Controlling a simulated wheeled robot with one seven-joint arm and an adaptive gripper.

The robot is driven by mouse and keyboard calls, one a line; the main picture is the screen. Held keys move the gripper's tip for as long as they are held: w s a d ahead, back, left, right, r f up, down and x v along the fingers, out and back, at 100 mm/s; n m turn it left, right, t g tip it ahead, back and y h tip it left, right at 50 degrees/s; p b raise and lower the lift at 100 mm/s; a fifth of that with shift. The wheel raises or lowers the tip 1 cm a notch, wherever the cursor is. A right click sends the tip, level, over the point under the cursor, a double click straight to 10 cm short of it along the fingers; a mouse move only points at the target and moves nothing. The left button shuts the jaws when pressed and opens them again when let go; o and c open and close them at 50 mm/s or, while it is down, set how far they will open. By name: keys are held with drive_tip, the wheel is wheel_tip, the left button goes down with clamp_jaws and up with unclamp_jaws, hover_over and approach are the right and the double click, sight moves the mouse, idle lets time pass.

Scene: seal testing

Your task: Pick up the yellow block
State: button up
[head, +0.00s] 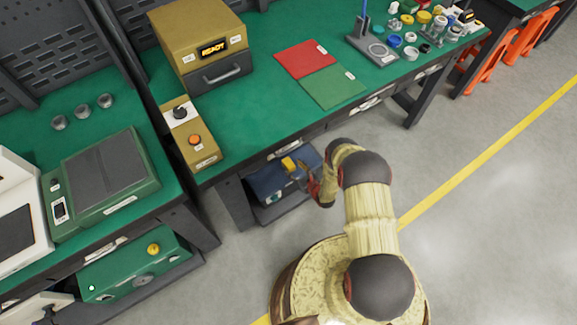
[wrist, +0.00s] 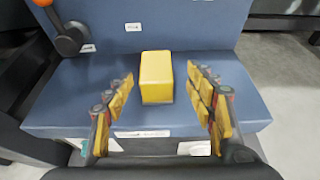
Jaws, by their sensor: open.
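The yellow block (wrist: 156,76) stands on a blue-grey surface in the wrist view, close to a raised blue wall behind it. It also shows small in the head view (head: 289,163), low under the green bench. My gripper (wrist: 160,95) is open, with one finger on each side of the block in the picture and space between each finger and the block. In the head view my gripper (head: 310,185) is by the blue unit, partly hidden by my arm. I cannot tell how far the fingertips are from the block in depth.
The blue unit (wrist: 75,105) has a lever with an orange knob at upper left. The green bench (head: 240,125) overhangs it and carries a yellow-brown box (head: 200,45), red and green mats (head: 305,60) and several small parts. A bench leg (head: 235,203) stands left of it. Floor at right is clear.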

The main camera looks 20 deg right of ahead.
sight(291, 166)
drive_tip(key=x, duration=0.1)
drive_tip(key=b+x, duration=0.1)
drive_tip(key=x, duration=0.1)
drive_tip(key=b+x, duration=0.1)
drive_tip(key=shift+w+a+f, duration=0.25)
drive_tip(key=shift+a, duration=0.1)
drive_tip(key=shift+r, duration=0.1)
drive_tip(key=shift+c, duration=0.6)
drive_tip(key=c, duration=1.2)
clamp_jaws()
drive_tip(key=shift+r, duration=0.15)
